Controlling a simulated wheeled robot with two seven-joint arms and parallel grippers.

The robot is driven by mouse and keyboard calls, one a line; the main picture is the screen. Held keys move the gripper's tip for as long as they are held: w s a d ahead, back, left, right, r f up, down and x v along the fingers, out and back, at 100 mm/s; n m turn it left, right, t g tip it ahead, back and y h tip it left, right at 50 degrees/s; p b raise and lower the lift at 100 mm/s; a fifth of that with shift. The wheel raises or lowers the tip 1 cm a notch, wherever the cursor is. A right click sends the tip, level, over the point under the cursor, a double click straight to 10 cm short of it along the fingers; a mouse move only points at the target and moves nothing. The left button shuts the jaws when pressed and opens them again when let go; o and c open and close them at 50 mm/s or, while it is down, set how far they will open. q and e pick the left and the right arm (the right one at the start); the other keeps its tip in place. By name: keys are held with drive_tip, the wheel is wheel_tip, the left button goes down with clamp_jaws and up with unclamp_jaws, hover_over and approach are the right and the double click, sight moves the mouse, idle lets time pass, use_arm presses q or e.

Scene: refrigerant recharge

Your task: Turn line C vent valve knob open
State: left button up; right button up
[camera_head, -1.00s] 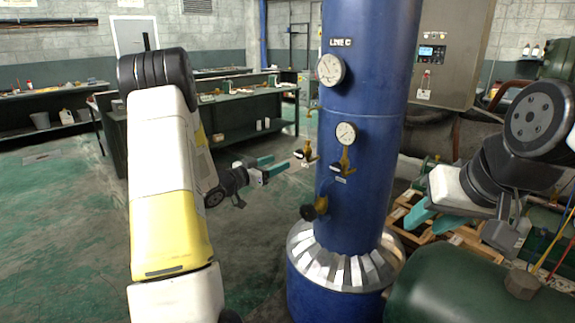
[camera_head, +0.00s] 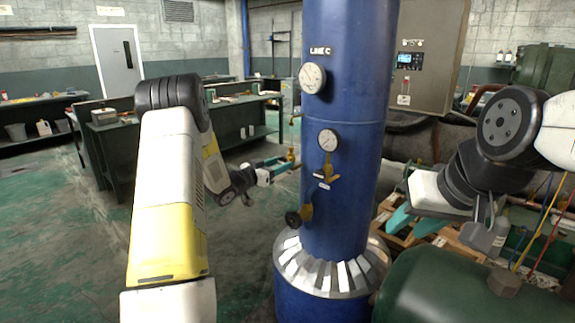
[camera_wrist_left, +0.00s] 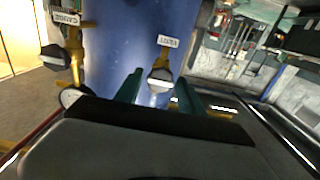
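The blue column (camera_head: 340,120) marked LINE C stands in the middle of the head view. The vent valve (camera_head: 290,155) is a small brass fitting on its left side. In the left wrist view the column appears upside down, with the VENT label (camera_wrist_left: 168,42) above the grey vent valve knob (camera_wrist_left: 160,80). My left gripper (camera_head: 290,165) is open at this valve; in the left wrist view its teal fingers (camera_wrist_left: 160,90) lie on either side of the knob, with a gap visible. Contact cannot be told. My right gripper (camera_head: 414,221) is open and empty, right of the column.
The gauge valve (camera_head: 327,172) sits close by under the lower dial (camera_head: 329,140); its knob (camera_wrist_left: 55,57) shows in the left wrist view. A black-knobbed valve (camera_head: 298,216) juts out lower down. A green tank (camera_head: 450,290) stands front right. Workbenches (camera_head: 245,115) stand behind.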

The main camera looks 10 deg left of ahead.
use_arm(q)
drive_tip(key=shift+a, duration=0.1)
clamp_jaws()
drive_tip(key=n, duration=0.4)
drive_tip(key=shift+n, duration=0.3)
drive_tip(key=n, duration=0.4)
drive_tip(key=shift+n, duration=0.3)
drive_tip(key=n, duration=0.4)
drive_tip(key=shift+n, duration=0.3)
